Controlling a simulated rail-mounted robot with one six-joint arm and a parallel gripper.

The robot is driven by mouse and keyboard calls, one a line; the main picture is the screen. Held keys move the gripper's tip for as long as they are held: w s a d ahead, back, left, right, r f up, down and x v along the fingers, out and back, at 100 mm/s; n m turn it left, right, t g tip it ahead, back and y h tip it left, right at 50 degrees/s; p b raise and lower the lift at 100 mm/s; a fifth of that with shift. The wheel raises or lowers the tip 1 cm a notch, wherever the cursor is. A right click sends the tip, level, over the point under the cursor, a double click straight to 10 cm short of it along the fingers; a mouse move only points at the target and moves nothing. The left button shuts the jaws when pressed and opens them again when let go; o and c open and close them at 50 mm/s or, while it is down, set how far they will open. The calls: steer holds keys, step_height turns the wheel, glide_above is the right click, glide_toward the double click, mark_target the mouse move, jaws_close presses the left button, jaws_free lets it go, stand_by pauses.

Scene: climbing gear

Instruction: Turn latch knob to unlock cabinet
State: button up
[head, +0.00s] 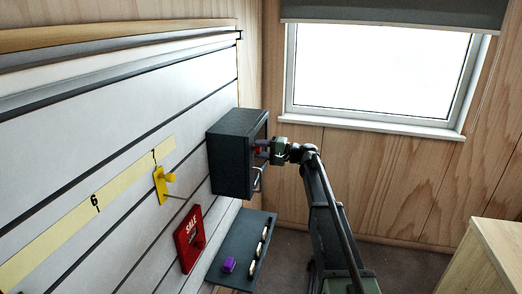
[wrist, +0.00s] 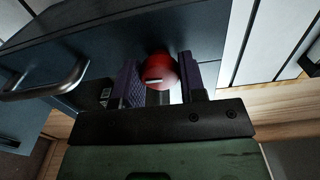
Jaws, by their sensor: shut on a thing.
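The dark grey cabinet (head: 228,165) is mounted on the slatted wall panel, and its front also shows in the wrist view (wrist: 110,40). The round red latch knob (wrist: 160,69) sits on that front and has a short white mark on its face. My gripper (head: 262,149) is at the cabinet front. In the wrist view, the purple-padded fingers of my gripper (wrist: 165,82) are on either side of the knob, shut on it. The metal door handle (wrist: 48,84) is left of the fingers. The cabinet door looks closed.
Below the cabinet is a dark shelf (head: 228,282) with a purple item (head: 229,265) and several small pieces. A red SALE sign (head: 188,238) and a yellow hook (head: 163,184) are on the panel to the left. A wooden cabinet or table (head: 487,262) stands at lower right.

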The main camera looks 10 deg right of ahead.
steer(key=shift+n, duration=0.3)
steer(key=o, duration=0.9)
steer(key=v, duration=1)
steer(key=shift+s+d, duration=0.2)
steer(key=shift+d, duration=0.1)
